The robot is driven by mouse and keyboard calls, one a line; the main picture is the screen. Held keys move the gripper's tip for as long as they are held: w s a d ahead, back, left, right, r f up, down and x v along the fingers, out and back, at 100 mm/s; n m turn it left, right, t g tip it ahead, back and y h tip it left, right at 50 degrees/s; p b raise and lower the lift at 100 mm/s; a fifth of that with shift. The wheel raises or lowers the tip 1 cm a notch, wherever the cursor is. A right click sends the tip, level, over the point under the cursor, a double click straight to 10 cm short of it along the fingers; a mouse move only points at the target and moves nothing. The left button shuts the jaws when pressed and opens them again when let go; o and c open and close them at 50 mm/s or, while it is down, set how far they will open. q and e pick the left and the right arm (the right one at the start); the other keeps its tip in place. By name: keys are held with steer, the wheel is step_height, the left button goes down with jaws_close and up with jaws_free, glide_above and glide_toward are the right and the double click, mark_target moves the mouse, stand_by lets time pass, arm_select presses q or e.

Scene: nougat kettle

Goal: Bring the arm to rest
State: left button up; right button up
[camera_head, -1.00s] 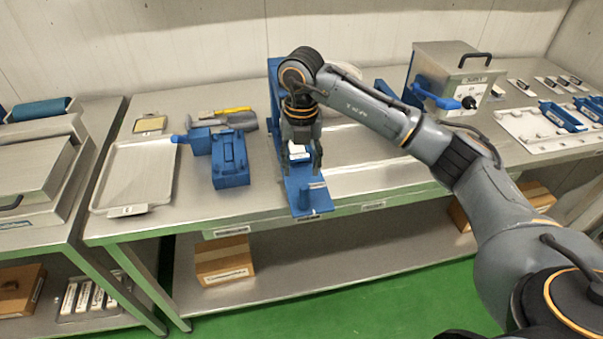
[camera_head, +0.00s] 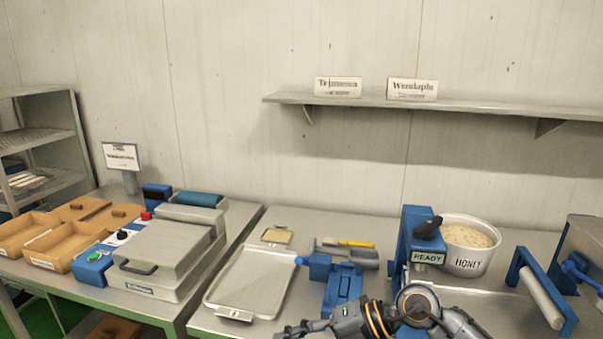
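My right arm comes in at the bottom edge, right of centre, and is partly cut off. Its gripper (camera_head: 290,331) points left, low in front of the blue fixture (camera_head: 342,290); I cannot tell whether its fingers are open or shut. Nothing is visibly held in it. My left gripper is not in view. A white tub labelled HONEY (camera_head: 468,250) with pale contents stands beside a blue stand marked READY (camera_head: 417,240), behind my arm.
A metal tray (camera_head: 250,281) lies left of the blue fixture. A spatula and a yellow-handled tool (camera_head: 348,243) lie behind it. A grey press-like machine (camera_head: 165,262) and wooden trays (camera_head: 62,245) stand at left. A wall shelf (camera_head: 440,104) holds two signs.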

steer(key=s+a+r+m+t+y, duration=0.1)
steer(key=a+r+m+t+y, duration=0.2)
steer(key=r+y, duration=0.4)
steer(key=w+d+r+m+t+h, duration=0.2)
steer(key=w+d+r+m+t, duration=0.3)
steer(key=m+t, duration=0.7)
steer(key=s+d+f+m+t+h, duration=0.2)
steer(key=d+f+m+h, duration=1.25)
steer(key=d+h, duration=0.2)
steer(key=s+d+f+m+g+h, duration=0.25)
steer(key=s+f+g, duration=0.45)
steer(key=s+f, duration=0.4)
steer(key=s+f+g+y, duration=0.1)
steer(key=s+f+g, duration=0.25)
steer(key=s, duration=0.35)
steer(key=s+f+g+y, duration=0.1)
steer(key=s+f+g, duration=0.25)
steer(key=s, duration=0.35)
step_height(320, 180, down, 26)
steer(key=r+g, duration=0.1)
steer(key=s+d+f+g, duration=0.1)
steer(key=s+d+f, duration=0.2)
steer(key=s+f, duration=1.4)
steer(key=shift+s+f, duration=0.25)
steer(key=shift+s, duration=0.1)
